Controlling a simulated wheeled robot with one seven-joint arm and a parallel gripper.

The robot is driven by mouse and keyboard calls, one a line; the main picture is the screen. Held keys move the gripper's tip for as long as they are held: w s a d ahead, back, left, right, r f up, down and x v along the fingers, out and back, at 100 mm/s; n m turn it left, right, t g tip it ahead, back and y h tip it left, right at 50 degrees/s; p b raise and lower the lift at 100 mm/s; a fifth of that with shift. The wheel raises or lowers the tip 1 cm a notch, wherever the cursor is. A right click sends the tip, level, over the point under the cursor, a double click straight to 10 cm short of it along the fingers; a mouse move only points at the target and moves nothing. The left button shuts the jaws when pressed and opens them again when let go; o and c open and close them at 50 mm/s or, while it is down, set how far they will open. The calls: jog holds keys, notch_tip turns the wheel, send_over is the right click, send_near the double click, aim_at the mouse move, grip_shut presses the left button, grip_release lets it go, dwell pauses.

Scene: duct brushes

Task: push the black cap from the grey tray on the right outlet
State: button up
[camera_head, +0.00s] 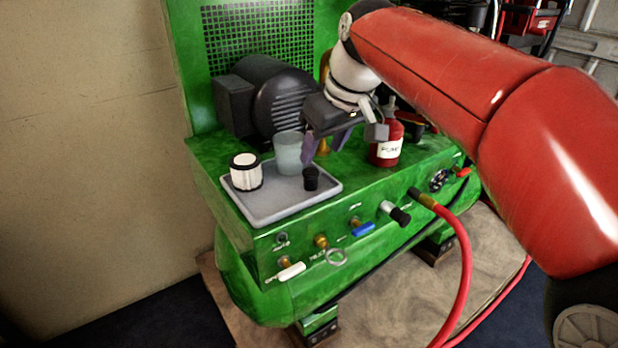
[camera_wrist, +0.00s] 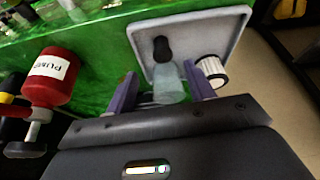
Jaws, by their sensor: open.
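The black cap (camera_head: 311,178) stands on the grey tray (camera_head: 268,212), near its right side. It also shows in the wrist view (camera_wrist: 162,49), in front of the fingers. My gripper (camera_head: 325,146) is open, with purple fingers, above and behind the cap and apart from it. In the wrist view the fingers (camera_wrist: 160,88) frame a translucent cup, with nothing visibly held. The front panel has a brass fitting with a blue lever (camera_head: 363,229) and, left of it, one with a white lever (camera_head: 291,271). I cannot tell which fitting is the right outlet.
The translucent cup (camera_head: 288,153) and a white ribbed filter (camera_head: 246,173) stand on the tray. A red bottle (camera_head: 387,150) stands right of my gripper, close to it. A dark motor (camera_head: 273,95) is behind. A red hose (camera_head: 466,270) hangs at the panel's right.

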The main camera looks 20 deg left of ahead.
aim_at(313, 172)
jog(key=shift+x, duration=1.1)
jog(key=shift+s+x, duration=0.15)
jog(key=shift+x, duration=1.15)
jog(key=shift+s+x, duration=0.15)
jog(key=shift+x, duration=1.15)
jog(key=c, duration=1)
